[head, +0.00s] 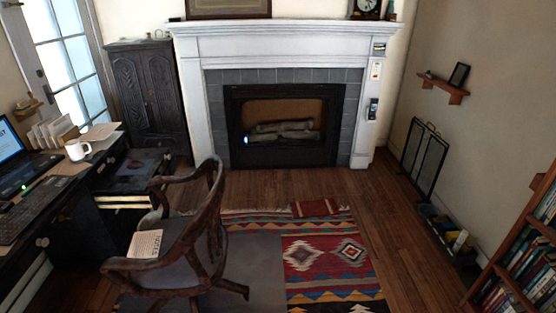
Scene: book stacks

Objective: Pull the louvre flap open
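A black-framed fireplace insert (234,122) is set in grey tiles under the white mantel. A dark strip (285,156) runs along its bottom, just above the floor. It may be the louvre flap, but the view is too dark and small to show slats or to tell whether it is open or shut. Pale logs (282,130) lie inside the insert, and a small bright bluish-white spot shows at its left edge. Neither of my grippers shows in the head view.
A wooden armchair (192,238) with a booklet on its seat stands front left, beside the desk (80,228). A patterned rug (325,255) covers the middle floor. Bare floorboards (290,187) lie before the fireplace. A folding screen (425,158) and bookshelf (513,262) stand right.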

